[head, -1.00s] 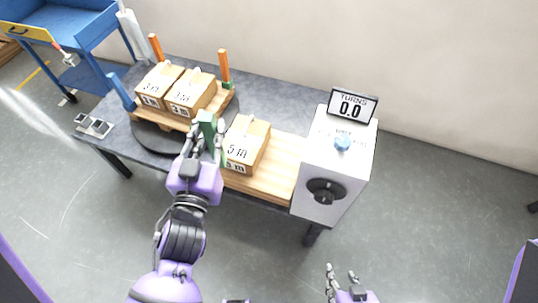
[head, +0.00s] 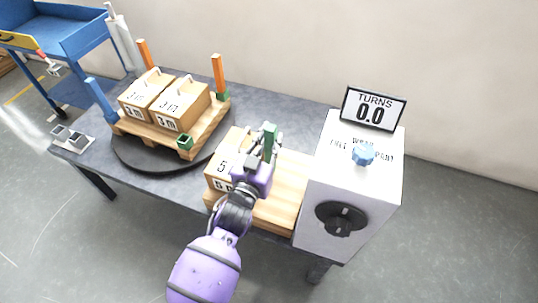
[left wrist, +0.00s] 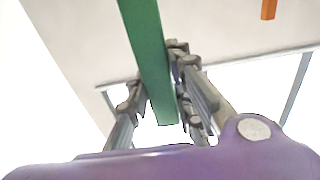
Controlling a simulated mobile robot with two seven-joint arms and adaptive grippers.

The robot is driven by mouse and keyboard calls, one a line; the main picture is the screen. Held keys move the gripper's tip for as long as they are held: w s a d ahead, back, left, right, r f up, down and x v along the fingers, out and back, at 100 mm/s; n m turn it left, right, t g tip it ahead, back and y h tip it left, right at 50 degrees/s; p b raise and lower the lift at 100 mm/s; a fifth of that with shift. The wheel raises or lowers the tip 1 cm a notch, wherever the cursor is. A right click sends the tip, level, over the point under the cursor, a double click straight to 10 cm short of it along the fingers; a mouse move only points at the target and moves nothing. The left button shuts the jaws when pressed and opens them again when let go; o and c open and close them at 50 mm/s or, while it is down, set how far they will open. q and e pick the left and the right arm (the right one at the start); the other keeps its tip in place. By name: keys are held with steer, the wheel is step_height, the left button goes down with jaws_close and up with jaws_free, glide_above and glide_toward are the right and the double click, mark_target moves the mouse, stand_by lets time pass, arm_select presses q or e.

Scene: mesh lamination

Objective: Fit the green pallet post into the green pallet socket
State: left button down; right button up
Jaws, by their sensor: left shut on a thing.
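The green pallet post (head: 270,139) is upright in my left gripper (head: 265,147), above the wooden board. In the left wrist view the post (left wrist: 147,50) runs between the fingers of the left gripper (left wrist: 158,88), which are shut on it. The green pallet socket (head: 185,142) is an open-topped square at the front corner of the pallet (head: 154,135), left of the gripper and apart from the post. My right gripper is not in view.
Two boxes (head: 180,104) stand on the pallet, on a black turntable (head: 137,157). A blue post (head: 101,98) and two orange posts (head: 219,75) rise at other corners. A 5 m box (head: 220,164) sits beside my left gripper; a control box (head: 345,185) is at right.

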mark_target(269, 154)
arm_select(q)
steer(key=shift+f+b, duration=0.4)
steer(key=shift+f, duration=1.7)
steer(key=shift+f, duration=0.2)
steer(key=c, duration=1.6)
jaws_free()
steer(key=shift+o, duration=0.2)
steer(key=shift+r, duration=0.15)
steer(key=shift+s+a, duration=0.1)
steer(key=shift+s, duration=0.15)
steer(key=v, duration=1.1)
steer(key=shift+s, duration=0.25)
steer(key=shift+r, duration=0.1)
